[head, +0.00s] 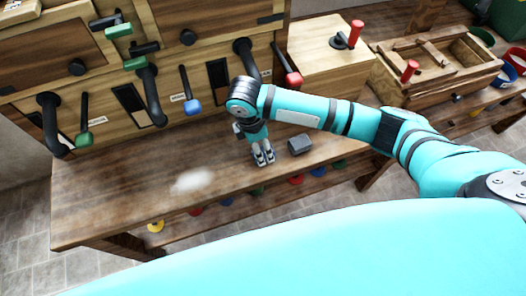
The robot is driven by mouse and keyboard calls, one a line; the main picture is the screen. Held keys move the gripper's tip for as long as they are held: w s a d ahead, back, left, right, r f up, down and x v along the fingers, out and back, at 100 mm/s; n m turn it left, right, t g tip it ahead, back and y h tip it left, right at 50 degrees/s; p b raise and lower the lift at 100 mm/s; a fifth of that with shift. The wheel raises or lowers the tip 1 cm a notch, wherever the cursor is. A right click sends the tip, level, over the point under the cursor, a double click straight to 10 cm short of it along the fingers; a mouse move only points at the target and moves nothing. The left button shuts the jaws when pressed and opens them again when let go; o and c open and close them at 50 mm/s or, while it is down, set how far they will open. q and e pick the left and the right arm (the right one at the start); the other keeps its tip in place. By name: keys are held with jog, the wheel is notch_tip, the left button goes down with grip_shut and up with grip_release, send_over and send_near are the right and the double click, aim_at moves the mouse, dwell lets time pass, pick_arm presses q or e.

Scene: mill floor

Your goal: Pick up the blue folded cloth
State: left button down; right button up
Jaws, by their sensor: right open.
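I cannot make out a blue folded cloth in the head view. My right gripper (263,158) points down over the wooden bench top (120,202), near its front edge. It is open, and nothing shows between its fingers. A small grey block (299,144) sits on the bench just right of the gripper, apart from it. My left gripper is not in view.
A white powdery patch (192,181) lies on the bench left of the gripper. Wooden machines with dark spouts and coloured levers, one with a blue knob (193,107), stand behind. A wooden box (440,68) is at right. The bench's left part is mostly clear.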

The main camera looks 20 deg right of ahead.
aim_at(263, 151)
jog(key=shift+w+d+f+p, duration=0.1)
jog(key=shift+d+f+p, duration=0.1)
jog(key=shift+f, duration=0.7)
jog(key=shift+w+d+f+p, duration=0.15)
jog(key=shift+f, duration=0.75)
jog(key=shift+w+d+f+p, duration=0.1)
jog(key=shift+d+f+p, duration=0.1)
jog(key=shift+f, duration=0.7)
jog(key=c, duration=1.2)
